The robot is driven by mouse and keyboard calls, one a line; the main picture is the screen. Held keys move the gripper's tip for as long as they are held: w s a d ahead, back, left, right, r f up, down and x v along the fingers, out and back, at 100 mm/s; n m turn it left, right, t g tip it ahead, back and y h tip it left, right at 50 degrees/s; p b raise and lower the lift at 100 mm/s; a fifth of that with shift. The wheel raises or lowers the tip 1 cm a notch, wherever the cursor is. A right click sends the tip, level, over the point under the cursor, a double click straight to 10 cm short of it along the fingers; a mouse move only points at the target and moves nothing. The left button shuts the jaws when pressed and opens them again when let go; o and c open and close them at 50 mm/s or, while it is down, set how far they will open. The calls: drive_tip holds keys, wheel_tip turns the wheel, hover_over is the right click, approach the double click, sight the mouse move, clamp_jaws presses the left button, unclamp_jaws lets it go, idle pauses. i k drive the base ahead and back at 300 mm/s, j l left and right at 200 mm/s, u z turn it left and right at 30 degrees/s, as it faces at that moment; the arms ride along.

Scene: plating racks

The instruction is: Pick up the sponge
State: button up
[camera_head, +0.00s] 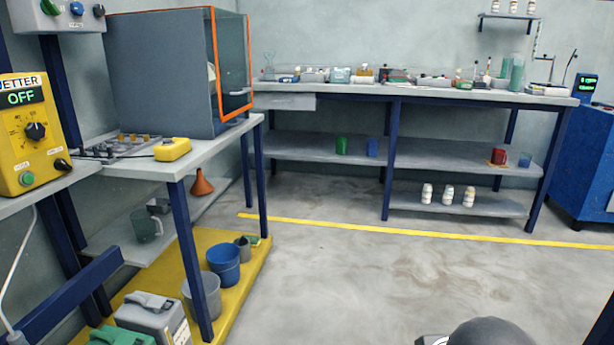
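A small green and yellow block that looks like the sponge (254,240) lies on the yellow platform (255,262) at the lower left, beside a small grey pot (242,248) and behind the blue bucket (224,263). It is small in the picture and partly hidden by the pot. A dark grey rounded part of my own body shows at the bottom edge. The fingers of my gripper are not in view.
A grey bucket (204,294) and grey and green canisters stand on the platform. A table leg (190,262) rises in front of it. A yellow box (172,149) lies on the left table (205,150). The floor (370,285) in the middle is clear.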

sight(255, 242)
drive_tip(key=i+l, duration=0.15)
drive_tip(key=i, duration=0.65)
drive_tip(key=i+l, duration=0.1)
drive_tip(key=i, duration=0.7)
drive_tip(key=i+u, duration=0.85)
drive_tip(key=i+l+u, duration=0.2)
drive_tip(key=u, duration=0.25)
drive_tip(key=i+l+u, duration=0.65)
drive_tip(key=i, duration=0.25)
